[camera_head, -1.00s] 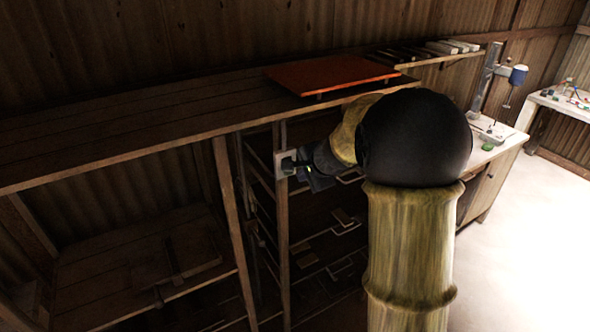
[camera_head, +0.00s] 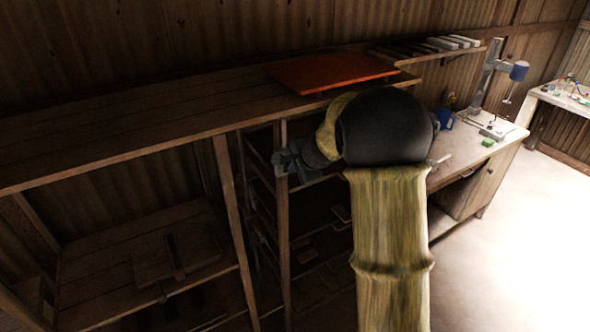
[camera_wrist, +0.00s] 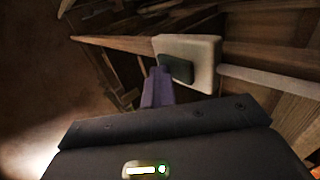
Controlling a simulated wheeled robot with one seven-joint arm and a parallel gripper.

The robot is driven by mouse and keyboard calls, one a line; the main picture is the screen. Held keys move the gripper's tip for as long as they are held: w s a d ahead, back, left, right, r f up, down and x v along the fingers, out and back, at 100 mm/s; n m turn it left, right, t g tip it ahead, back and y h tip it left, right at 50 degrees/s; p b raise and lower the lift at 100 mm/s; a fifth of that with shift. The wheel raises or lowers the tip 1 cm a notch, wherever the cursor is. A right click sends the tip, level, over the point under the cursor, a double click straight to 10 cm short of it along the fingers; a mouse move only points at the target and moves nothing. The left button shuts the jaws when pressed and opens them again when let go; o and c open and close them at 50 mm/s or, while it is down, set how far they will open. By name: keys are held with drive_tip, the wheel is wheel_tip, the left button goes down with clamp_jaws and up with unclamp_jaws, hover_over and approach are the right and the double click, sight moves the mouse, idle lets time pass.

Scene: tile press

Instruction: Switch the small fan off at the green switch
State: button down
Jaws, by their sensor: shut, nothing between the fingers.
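The green switch (camera_wrist: 177,69) is a dark green rocker on a pale plate (camera_wrist: 203,55) in the wrist view. The plate is fixed to a wooden post (camera_head: 283,225) of the shelf frame. My gripper (camera_wrist: 160,74) is shut and empty. Its fingertips are right beside the left edge of the rocker; I cannot tell whether they touch it. In the head view my gripper (camera_head: 284,164) is at the post and covers most of the plate. I cannot make out the small fan for certain.
A wooden shelf board (camera_head: 120,128) with an orange-red panel (camera_head: 330,72) runs above my gripper. Racks with several flat pieces stand below. A workbench (camera_head: 465,150) at the right bears a drill press (camera_head: 490,80), a blue object (camera_head: 444,118) and a green block (camera_head: 488,142). Open floor lies at the right.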

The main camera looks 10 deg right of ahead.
drive_tip(key=shift+s+r+p, duration=0.1)
drive_tip(key=shift+r+p, duration=0.75)
drive_tip(key=shift+p, duration=0.1)
drive_tip(key=shift+d, duration=0.15)
drive_tip(key=s+d+r+b, duration=0.2)
drive_tip(key=s, duration=0.3)
drive_tip(key=s+d+r+b, duration=0.1)
drive_tip(key=s+r+b, duration=0.1)
drive_tip(key=s, duration=0.4)
drive_tip(key=shift+s+d+r, duration=0.2)
drive_tip(key=shift+d+r, duration=0.15)
drive_tip(key=shift+r, duration=0.45)
